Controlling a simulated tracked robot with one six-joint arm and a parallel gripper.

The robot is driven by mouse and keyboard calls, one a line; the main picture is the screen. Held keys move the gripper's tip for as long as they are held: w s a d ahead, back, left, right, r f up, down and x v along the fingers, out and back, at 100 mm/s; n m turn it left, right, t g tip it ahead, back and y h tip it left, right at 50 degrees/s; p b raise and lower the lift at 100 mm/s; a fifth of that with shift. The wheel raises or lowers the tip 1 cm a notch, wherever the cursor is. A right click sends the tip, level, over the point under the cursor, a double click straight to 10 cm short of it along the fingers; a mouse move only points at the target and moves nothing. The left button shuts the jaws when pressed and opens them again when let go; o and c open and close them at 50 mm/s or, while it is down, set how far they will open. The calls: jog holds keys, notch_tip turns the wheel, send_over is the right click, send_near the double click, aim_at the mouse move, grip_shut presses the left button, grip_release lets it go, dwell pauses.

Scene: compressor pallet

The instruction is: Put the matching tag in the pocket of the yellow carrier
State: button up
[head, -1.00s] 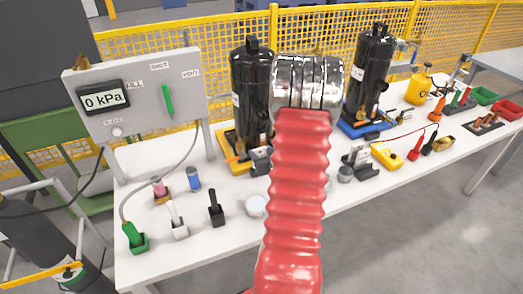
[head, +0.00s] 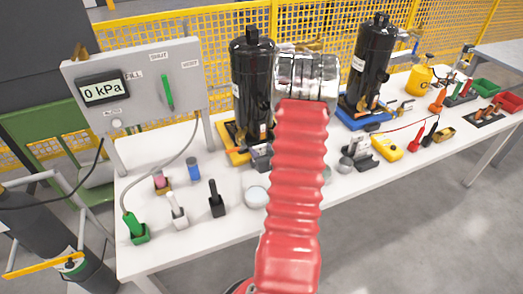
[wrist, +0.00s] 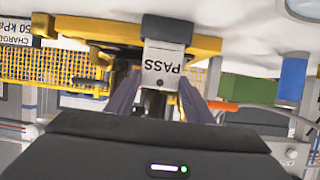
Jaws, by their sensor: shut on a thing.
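The yellow carrier (head: 237,156) stands on the bench under the left black compressor (head: 252,85). In the wrist view the yellow carrier (wrist: 95,30) runs across the top, with a dark grey pocket block (wrist: 166,28) on its edge. In the head view my red arm hides the gripper.
A blue carrier (head: 352,114) holds a second black compressor (head: 371,62) on the right. The grey gauge panel (head: 135,88) reads 0 kPa at left. A blue cylinder (head: 194,169), a black-handled tool (head: 216,200) and a round pale lid (head: 256,196) stand near the bench front.

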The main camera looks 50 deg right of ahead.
jog(key=shift+f, duration=0.55)
dwell(0.4)
jog(key=o, duration=1.1)
jog(key=c, duration=0.4)
jog(key=shift+o, duration=0.2)
jog(key=shift+r, duration=0.1)
notch_tip(320, 180, up, 7)
dwell(0.9)
dwell(0.6)
